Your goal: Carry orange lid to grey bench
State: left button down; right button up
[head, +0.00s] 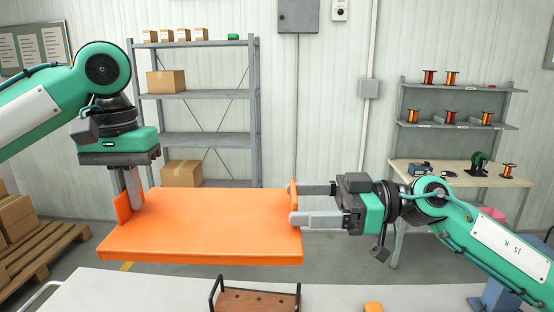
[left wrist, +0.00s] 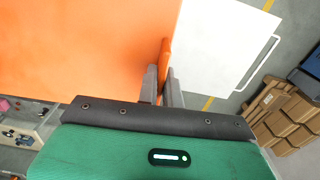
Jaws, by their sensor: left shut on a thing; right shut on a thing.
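The orange lid (head: 205,225) is a wide flat panel with an upright tab at each end. It is held in the air, roughly level, in the middle of the head view. My left gripper (head: 134,203) points down and is shut on the left tab. In the left wrist view, the fingers (left wrist: 163,88) straddle that tab, and the lid (left wrist: 80,45) fills the upper left. My right gripper (head: 293,203) reaches in from the right and is shut on the right tab. A pale grey bench top (head: 130,292) lies below and nearer; it also shows in the left wrist view (left wrist: 215,45).
A brown block with dark handles (head: 255,301) and a small orange piece (head: 373,307) are at the bench's near side. Behind stand a grey shelf (head: 195,140) with cardboard boxes and a workbench (head: 450,175) with wire spools. A pallet with boxes (head: 40,245) stands at the left.

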pick_arm(q)
jog(key=shift+s+a+r, duration=0.1)
jog(key=shift+s+r, duration=0.6)
jog(key=shift+s, duration=0.15)
jog(key=shift+a, duration=0.1)
